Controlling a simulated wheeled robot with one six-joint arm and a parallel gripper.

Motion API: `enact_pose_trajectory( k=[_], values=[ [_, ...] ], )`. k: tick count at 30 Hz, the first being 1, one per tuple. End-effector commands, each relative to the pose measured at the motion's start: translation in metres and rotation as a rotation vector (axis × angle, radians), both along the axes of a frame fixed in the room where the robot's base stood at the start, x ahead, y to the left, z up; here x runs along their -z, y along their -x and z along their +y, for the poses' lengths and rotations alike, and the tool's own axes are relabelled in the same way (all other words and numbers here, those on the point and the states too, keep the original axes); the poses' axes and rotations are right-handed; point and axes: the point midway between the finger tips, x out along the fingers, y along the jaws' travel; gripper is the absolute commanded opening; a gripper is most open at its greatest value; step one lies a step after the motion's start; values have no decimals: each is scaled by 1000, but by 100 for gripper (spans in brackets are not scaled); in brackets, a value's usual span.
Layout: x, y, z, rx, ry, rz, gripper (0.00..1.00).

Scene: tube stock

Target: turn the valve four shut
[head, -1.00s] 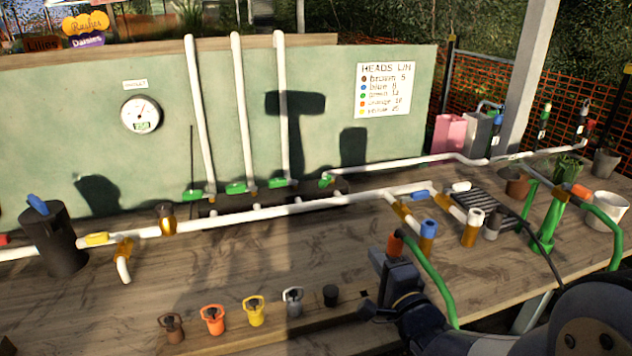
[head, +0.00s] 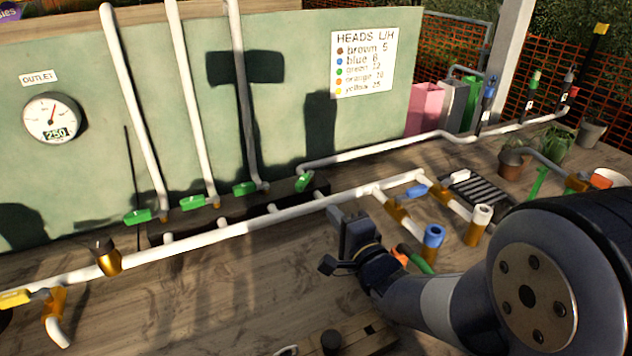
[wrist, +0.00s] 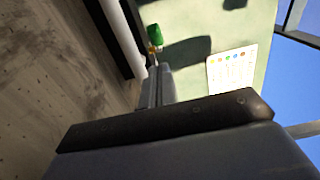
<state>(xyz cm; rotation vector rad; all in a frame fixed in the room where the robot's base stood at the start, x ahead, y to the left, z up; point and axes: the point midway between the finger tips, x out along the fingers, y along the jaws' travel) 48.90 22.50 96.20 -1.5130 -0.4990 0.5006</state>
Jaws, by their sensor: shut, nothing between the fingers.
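Four green valve handles sit in a row on the dark manifold at the foot of the panel. From left they are the first (head: 138,217), second (head: 193,203), third (head: 245,188) and fourth (head: 305,182). I see no readable number on them; the rightmost, at the pipe running off right, appears to be valve four. Its handle looks turned differently from the other three. My gripper (head: 343,214) is shut and empty, in front of and to the right of that handle, apart from it. In the wrist view a green handle (wrist: 155,34) shows beyond my fingertips (wrist: 159,72).
A long white pipe (head: 240,229) runs across the bench in front of the manifold. A blue-capped fitting (head: 433,236) and a white-capped one (head: 481,213) stand right of my gripper. An outlet gauge (head: 52,119) hangs on the panel. Bare bench lies front left.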

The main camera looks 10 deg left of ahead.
Motion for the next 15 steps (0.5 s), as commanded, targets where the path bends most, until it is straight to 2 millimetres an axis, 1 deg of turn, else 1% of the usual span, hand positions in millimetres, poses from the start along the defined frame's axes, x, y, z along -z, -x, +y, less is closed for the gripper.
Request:
enact_pose_trajectory(
  k=[5, 15],
  values=[
    [0, -13, 10, -1, 0, 0, 0],
    [0, -60, 46, -2, 1, 1, 0]
  ],
)
